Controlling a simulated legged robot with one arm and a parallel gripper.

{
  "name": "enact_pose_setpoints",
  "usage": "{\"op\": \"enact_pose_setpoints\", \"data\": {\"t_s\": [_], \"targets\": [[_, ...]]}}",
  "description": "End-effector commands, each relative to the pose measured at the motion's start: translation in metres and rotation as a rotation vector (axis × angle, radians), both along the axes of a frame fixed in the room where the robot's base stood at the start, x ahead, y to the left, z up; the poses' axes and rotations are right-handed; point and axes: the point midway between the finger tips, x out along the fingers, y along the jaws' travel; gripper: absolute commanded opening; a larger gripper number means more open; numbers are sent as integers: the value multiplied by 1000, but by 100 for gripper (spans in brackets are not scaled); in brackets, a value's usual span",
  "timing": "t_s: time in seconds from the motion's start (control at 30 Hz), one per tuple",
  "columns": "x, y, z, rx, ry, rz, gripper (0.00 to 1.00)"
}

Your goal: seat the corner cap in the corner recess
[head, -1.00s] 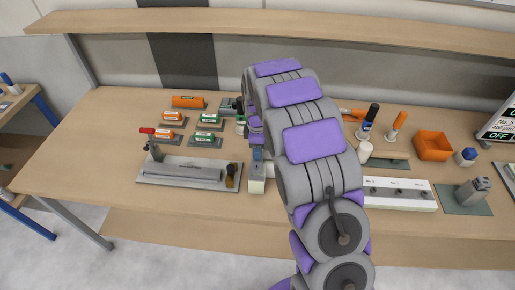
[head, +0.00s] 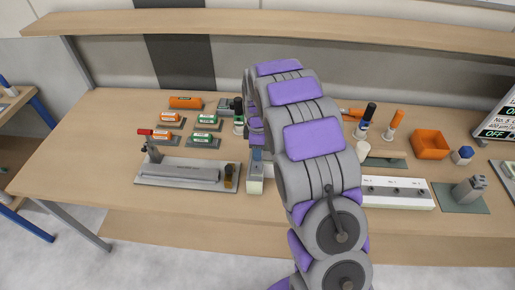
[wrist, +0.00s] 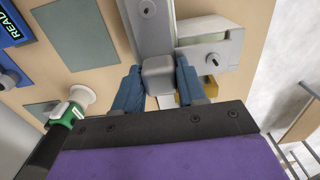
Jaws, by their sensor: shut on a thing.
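In the wrist view, the two blue fingers of my gripper (wrist: 158,82) stand on either side of a small grey block, which looks like the corner cap (wrist: 158,72). The gripper is shut on it. The block lies against the near end of a long grey bar (wrist: 151,28); I cannot tell whether it touches or is seated. The corner recess cannot be made out and may be hidden under the block. In the head view my arm covers most of the gripper; only a blue finger part (head: 257,154) shows, above a pale block (head: 255,184).
A grey fixture (head: 190,173) with a red-handled clamp (head: 147,143) and a brass-coloured piece (head: 232,177) stands left of the gripper. Orange and green labelled blocks lie behind it. A white strip (head: 400,193) and an orange bin (head: 431,144) are at right. The table's left part is clear.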

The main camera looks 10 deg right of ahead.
Motion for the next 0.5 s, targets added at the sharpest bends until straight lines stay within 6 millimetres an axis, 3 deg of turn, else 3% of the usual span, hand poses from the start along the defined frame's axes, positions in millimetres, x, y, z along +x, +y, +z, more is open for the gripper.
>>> {"op": "enact_pose_setpoints", "data": {"t_s": [0.5], "targets": [[0, 0, -12, 0, -1, 0, 5]]}}
